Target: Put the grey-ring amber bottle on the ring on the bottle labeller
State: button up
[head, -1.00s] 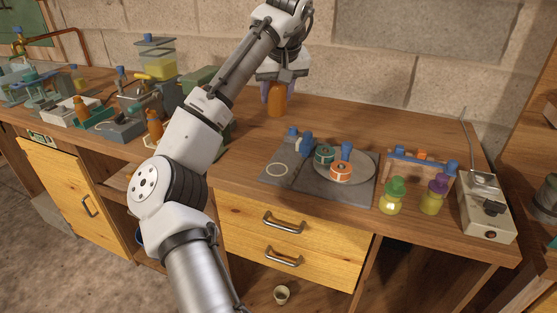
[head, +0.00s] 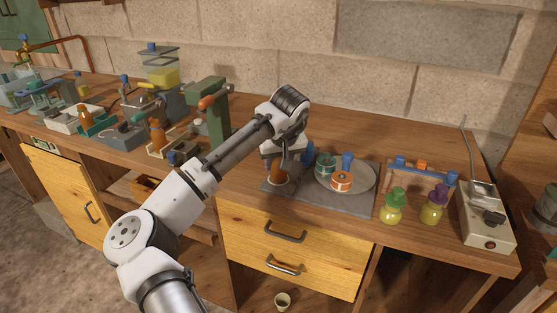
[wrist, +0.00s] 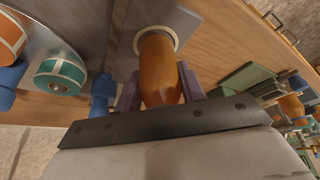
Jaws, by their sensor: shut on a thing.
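My gripper (head: 277,160) is shut on the amber bottle (head: 276,175), which is upright at the left end of the grey bottle labeller (head: 350,204). In the wrist view, the bottle (wrist: 158,68) sits between the two purple fingers of the gripper (wrist: 160,88). The pale ring (wrist: 174,34) on the labeller plate shows around the bottle's base. I cannot tell whether the base touches the plate. The bottle's grey ring is hidden by my gripper.
A round disc (head: 365,181) on the labeller carries a teal roll (head: 325,166) and an orange roll (head: 342,181). A green bottle (head: 393,207) and a purple-capped bottle (head: 433,206) stand to the right. A green press (head: 208,115) stands to the left.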

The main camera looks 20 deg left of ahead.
jog(key=shift+f, duration=0.1)
jog(key=o, duration=1)
jog(key=b+v, duration=0.1)
jog(key=v, duration=1.1)
jog(key=shift+d, duration=0.1)
